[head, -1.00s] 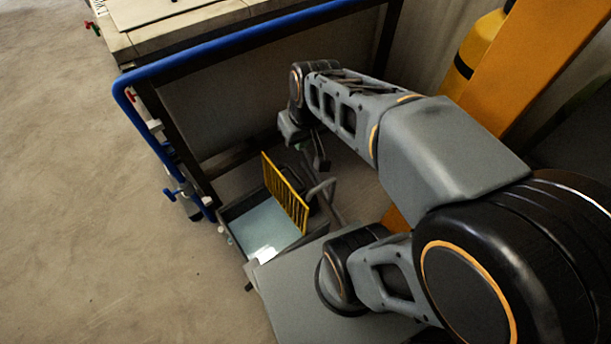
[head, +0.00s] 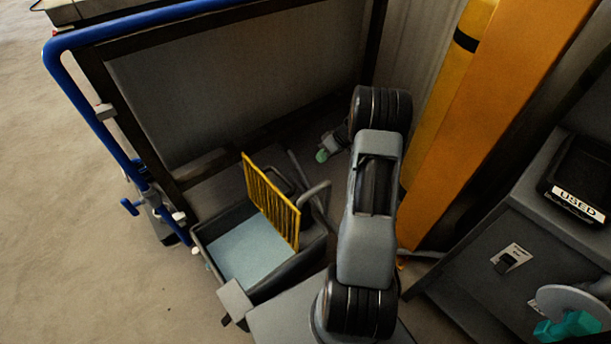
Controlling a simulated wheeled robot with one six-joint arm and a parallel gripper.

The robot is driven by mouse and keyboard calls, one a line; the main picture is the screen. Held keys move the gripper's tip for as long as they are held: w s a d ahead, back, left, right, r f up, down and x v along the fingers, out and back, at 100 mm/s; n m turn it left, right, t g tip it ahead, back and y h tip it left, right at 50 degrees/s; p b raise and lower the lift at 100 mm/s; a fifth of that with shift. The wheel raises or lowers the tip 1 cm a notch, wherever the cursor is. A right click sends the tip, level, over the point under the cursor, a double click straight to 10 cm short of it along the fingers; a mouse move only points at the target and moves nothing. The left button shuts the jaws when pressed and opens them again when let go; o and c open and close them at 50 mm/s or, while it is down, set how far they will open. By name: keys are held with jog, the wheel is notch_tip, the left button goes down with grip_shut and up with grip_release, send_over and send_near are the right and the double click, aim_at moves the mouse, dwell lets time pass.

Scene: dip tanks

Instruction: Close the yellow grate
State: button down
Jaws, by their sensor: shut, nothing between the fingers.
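The yellow grate (head: 270,203) stands raised, nearly upright, over the right part of a dark open tank (head: 211,225). Pale blue liquid (head: 247,247) shows in the tank to the left of the grate. The grate's lower edge is at the tank's right side. My gripper (head: 331,146) is small and partly hidden beside my wrist, up and to the right of the grate. It is shut and empty, and appears apart from the grate. A small green piece shows at its tip; I cannot tell what it is.
A grey curved handle (head: 313,194) stands just right of the grate. A blue rail (head: 95,115) and dark frame are at left and behind. An orange post (head: 490,110) and a grey cabinet (head: 490,255) with a "USED" bin (head: 580,172) are at right. Open floor lies left.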

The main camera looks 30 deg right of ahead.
jog(key=w+a+f+b, duration=0.1)
jog(key=a+f+b, duration=0.2)
jog(key=a+f, duration=0.5)
jog(key=shift+w+a+f, duration=0.35)
jog(key=shift+w, duration=0.05)
jog(key=shift+r, duration=0.1)
